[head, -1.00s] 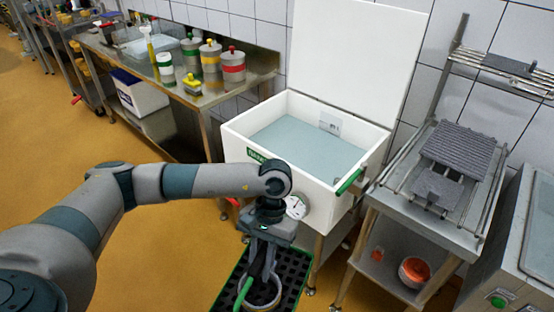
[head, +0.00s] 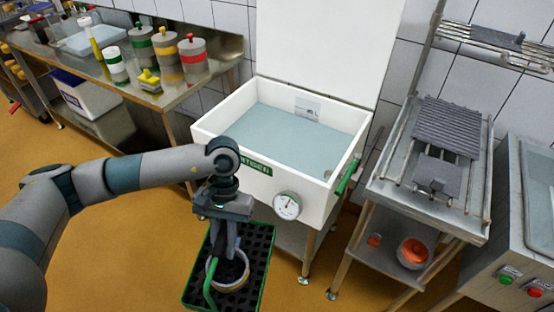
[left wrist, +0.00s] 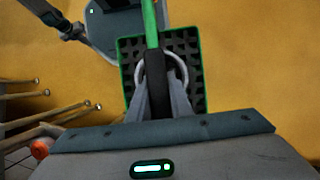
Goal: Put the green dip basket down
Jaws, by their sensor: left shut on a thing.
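My left gripper (head: 227,238) points down and is shut on the handle of the green dip basket. The basket shows as a round pale rim (head: 229,271) with a green handle (head: 208,284) beside it. In the left wrist view the gripper's fingers (left wrist: 164,100) close on a dark part of the handle, in front of the pale rim (left wrist: 181,67), and the green handle (left wrist: 150,22) runs away upward. A black gridded crate (head: 256,258) with a green edge lies beneath the basket. Whether the basket touches the crate is unclear. My right gripper is not in view.
A white vat (head: 318,187) with raised lid, bluish liquid and a dial (head: 287,205) stands just behind the crate. A steel rack table (head: 388,203) is at right, a bench with weights (head: 193,56) at back left. Yellow floor (head: 120,270) is open at left.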

